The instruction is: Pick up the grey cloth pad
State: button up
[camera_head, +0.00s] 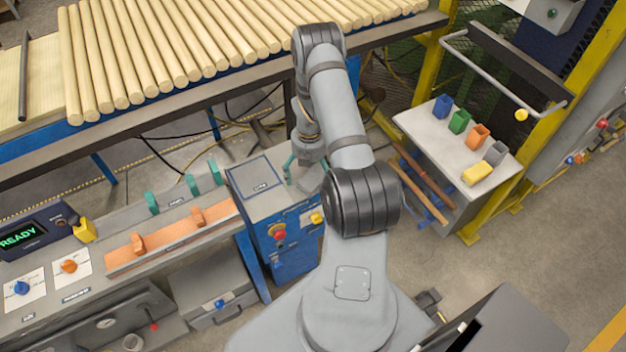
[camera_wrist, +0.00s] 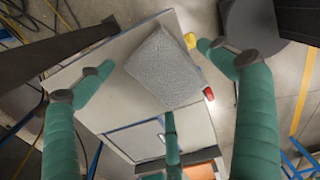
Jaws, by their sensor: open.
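The grey cloth pad (camera_wrist: 163,68) is a textured, roughly rectangular block in the wrist view. It lies on the pale top of the blue cabinet (camera_head: 257,172), beyond a blue-outlined rectangle (camera_wrist: 135,140). My gripper (camera_wrist: 153,76) is open, with green fingers spread around the pad: one at left, one at right, one from below. The pad shows between the fingers and is not gripped; whether any fingertip touches it I cannot tell.
A red knob (camera_head: 279,234) and a yellow one (camera_head: 316,218) stick out from the cabinet front. A bench with green hooks (camera_head: 191,185) and orange blocks (camera_head: 198,217) adjoins at left. A roller rack of wooden rods (camera_head: 150,50) stands behind. A side table (camera_head: 440,125) holds small coloured bins.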

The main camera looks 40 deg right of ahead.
aim_at(310, 175)
jog(key=shift+c, duration=1)
jog(key=c, duration=1.1)
jog(key=shift+c, duration=0.3)
jog(key=shift+r+b, duration=0.3)
jog(key=shift+r, duration=0.25)
notch_tip(310, 175, up, 2)
jog(key=shift+r+b, duration=0.15)
jog(key=shift+b, duration=0.4)
jog(key=s+d+r+b, duration=0.1)
jog(key=s+r, duration=0.1)
jog(key=s, duration=0.1)
jog(key=s+d+r+b, duration=0.1)
jog(key=s+r, duration=0.2)
jog(key=s, duration=0.1)
jog(key=s+d+r+b, duration=0.1)
jog(key=s+r, duration=0.1)
jog(key=s, duration=0.2)
jog(key=shift+s+d+r, duration=0.1)
jog(key=shift+d+r, duration=0.2)
